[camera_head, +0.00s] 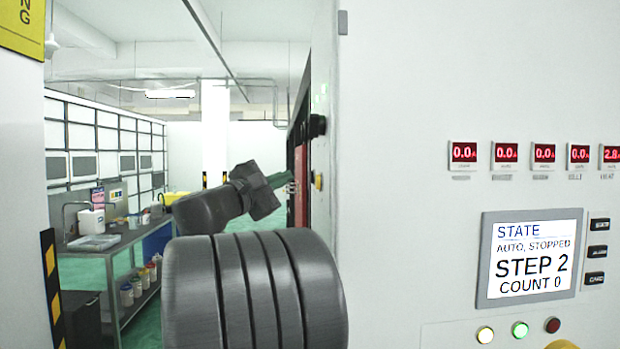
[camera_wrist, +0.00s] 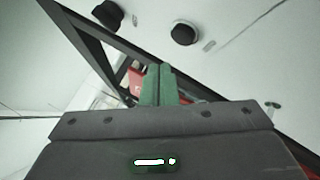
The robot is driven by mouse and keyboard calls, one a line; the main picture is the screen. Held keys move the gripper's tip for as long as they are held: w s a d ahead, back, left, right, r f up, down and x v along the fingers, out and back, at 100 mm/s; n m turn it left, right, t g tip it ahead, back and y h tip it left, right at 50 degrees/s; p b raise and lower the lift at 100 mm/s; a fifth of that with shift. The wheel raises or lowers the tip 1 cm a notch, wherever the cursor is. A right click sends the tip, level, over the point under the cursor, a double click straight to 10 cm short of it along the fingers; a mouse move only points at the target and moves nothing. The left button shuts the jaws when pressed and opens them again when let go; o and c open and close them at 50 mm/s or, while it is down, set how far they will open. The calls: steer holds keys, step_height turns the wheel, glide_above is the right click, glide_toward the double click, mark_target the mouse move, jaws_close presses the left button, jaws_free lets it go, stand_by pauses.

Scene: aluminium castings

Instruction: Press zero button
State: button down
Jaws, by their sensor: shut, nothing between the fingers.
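My gripper (camera_head: 284,180) has green fingers, which lie side by side and shut in the wrist view (camera_wrist: 160,72). In the head view it is left of the white machine's edge, close to the red part in the opening. No button is clearly marked zero. The control panel has a screen (camera_head: 531,258) reading "STATE AUTO, STOPPED, STEP 2, COUNT 0". Three black buttons sit right of it, at the top (camera_head: 599,225), middle (camera_head: 597,252) and bottom (camera_head: 594,278); their labels are too small to read surely.
A red round button (camera_head: 552,325) and a yellow piece (camera_head: 562,344) are at the lower right. Red number displays (camera_head: 544,153) run above the screen. A black round fitting (camera_head: 317,126) juts from the machine's edge. A metal bench (camera_head: 110,240) stands at the left.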

steer(key=a, duration=0.2)
steer(key=shift+a, duration=0.4)
steer(key=shift+d, duration=0.1)
stand_by(0.4)
steer(key=a+p, duration=0.2)
steer(key=a, duration=0.2)
steer(key=shift+a, duration=0.1)
stand_by(0.5)
stand_by(0.3)
